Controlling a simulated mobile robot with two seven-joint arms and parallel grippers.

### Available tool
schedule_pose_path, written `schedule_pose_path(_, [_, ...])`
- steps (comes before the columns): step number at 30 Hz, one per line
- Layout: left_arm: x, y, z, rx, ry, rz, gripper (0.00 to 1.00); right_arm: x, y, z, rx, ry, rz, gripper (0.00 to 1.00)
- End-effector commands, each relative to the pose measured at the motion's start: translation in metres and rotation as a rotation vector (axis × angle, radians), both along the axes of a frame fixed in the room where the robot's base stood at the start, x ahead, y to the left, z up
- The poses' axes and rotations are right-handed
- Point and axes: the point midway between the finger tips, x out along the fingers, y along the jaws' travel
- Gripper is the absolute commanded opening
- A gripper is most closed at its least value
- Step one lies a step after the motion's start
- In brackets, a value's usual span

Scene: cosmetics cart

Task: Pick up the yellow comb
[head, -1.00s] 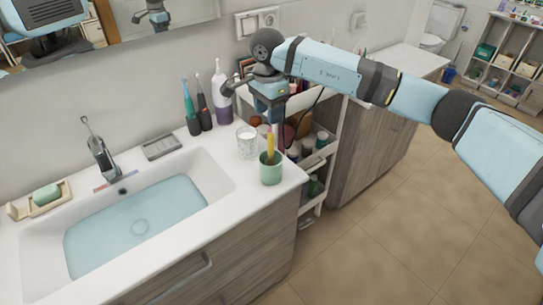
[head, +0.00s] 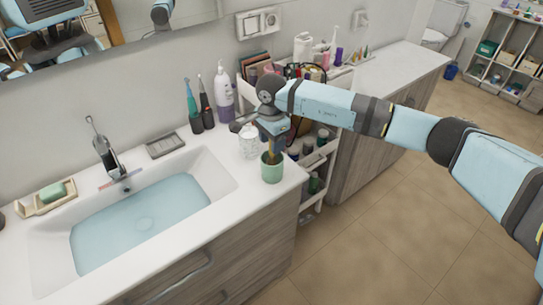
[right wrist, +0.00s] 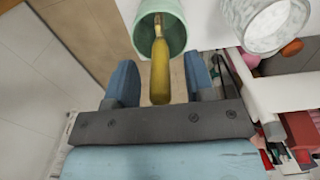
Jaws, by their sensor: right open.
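The yellow comb (right wrist: 160,80) stands upright in a green cup (head: 271,170) at the right end of the sink counter. In the right wrist view the comb rises out of the cup (right wrist: 172,22) toward my gripper. My right gripper (right wrist: 161,76) is open, with one finger on each side of the comb and visible gaps between them. In the head view my right gripper (head: 273,132) is just above the cup and hides most of the comb. My left gripper is not in view.
A cart (head: 318,155) with bottles stands right of the counter. The sink basin (head: 140,218) holds water.

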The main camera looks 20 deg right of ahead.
Motion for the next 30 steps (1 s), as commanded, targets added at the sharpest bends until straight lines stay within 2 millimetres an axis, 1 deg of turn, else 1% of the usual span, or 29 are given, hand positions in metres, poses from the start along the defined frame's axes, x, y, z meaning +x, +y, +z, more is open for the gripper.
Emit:
schedule_pose_path(1, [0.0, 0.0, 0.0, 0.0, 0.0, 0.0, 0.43, 0.0, 0.0, 0.0, 0.0, 0.0, 0.0, 0.42])
schedule_pose_path(2, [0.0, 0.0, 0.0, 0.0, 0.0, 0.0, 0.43, 0.0, 0.0, 0.0, 0.0, 0.0, 0.0, 0.35])
schedule_pose_path(3, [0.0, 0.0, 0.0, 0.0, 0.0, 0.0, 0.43, 0.0, 0.0, 0.0, 0.0, 0.0, 0.0, 0.26])
schedule_pose_path(5, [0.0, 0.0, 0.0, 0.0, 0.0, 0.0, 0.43, 0.0, 0.0, 0.0, 0.0, 0.0, 0.0, 0.12])
schedule_pose_path(6, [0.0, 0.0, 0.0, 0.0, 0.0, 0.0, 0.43, 0.0, 0.0, 0.0, 0.0, 0.0, 0.0, 0.03])
schedule_pose_path(7, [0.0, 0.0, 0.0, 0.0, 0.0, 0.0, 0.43, 0.0, 0.0, 0.0, 0.0, 0.0, 0.0, 0.0])
schedule_pose_path(16, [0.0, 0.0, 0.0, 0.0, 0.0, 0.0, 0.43, 0.0, 0.0, 0.001, 0.0, 0.0, 0.0, 0.0])
schedule_pose_path(20, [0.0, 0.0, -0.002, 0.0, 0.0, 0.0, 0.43, 0.0, 0.0, 0.007, 0.001, -0.001, 0.0, 0.0])
schedule_pose_path(23, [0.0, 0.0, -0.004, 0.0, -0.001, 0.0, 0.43, 0.001, 0.0, 0.017, 0.001, -0.003, -0.001, 0.0])
schedule_pose_path(26, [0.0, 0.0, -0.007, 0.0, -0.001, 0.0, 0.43, 0.001, 0.001, 0.033, 0.001, -0.004, 0.001, 0.0])
schedule_pose_path(29, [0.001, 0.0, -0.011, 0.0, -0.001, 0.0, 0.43, 0.001, 0.0, 0.055, 0.001, -0.005, 0.001, 0.0])
schedule_pose_path(30, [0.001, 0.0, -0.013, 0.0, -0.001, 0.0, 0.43, 0.001, 0.0, 0.065, 0.001, -0.005, 0.001, 0.0])
